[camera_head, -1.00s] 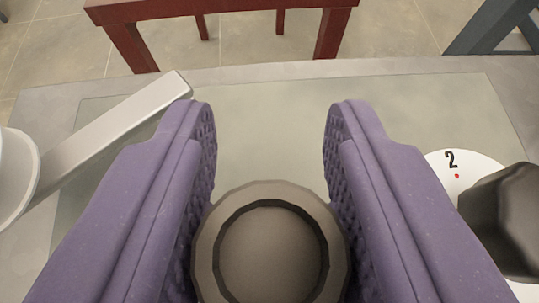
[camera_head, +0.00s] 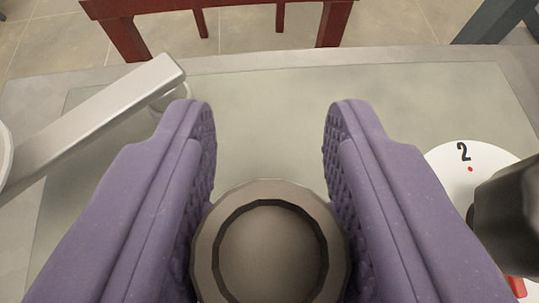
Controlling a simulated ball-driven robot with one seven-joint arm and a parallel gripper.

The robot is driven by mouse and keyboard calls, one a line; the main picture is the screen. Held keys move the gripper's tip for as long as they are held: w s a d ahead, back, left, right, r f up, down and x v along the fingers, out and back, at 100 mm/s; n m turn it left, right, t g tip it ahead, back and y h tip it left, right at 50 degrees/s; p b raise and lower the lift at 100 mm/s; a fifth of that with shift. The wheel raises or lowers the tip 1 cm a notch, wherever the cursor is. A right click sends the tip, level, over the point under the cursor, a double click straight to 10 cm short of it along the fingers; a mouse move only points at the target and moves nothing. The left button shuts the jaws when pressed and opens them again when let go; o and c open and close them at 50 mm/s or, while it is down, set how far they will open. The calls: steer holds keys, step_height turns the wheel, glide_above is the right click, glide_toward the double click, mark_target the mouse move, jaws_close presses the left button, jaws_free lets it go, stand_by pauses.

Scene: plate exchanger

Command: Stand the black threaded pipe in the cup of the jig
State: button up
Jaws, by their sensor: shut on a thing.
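The dark threaded pipe (camera_head: 270,252) is between the two purple jaws of my gripper (camera_head: 270,115). I see it end on, as a faceted dark brown-black ring around a smooth recessed middle. Both jaws touch its sides and my gripper is shut on it. Its length below the ring is hidden. I cannot make out the jig's cup for certain. A pale metal bar (camera_head: 90,122) slants at the left, with a small rounded pale part (camera_head: 173,102) under its far end, partly hidden by the left jaw.
A white disc (camera_head: 445,160) marked 2 with a red dot lies at the right, under a dark bulky object (camera_head: 510,215). A red piece (camera_head: 517,287) shows below it. The grey tabletop (camera_head: 270,125) beyond the jaws is clear. A dark red frame (camera_head: 225,8) stands past the table edge.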

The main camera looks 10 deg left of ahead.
steer(key=shift+f+b, duration=0.3)
steer(key=shift+f, duration=0.05)
steer(key=o, duration=1.2)
steer(key=shift+c, duration=0.2)
steer(key=shift+s, duration=0.1)
steer(key=p+v, duration=0.2)
steer(key=v, duration=0.4)
steer(key=shift+s+r, duration=0.25)
steer(key=shift+r, duration=0.05)
steer(key=shift+s+r, duration=0.15)
steer(key=shift+s, duration=0.35)
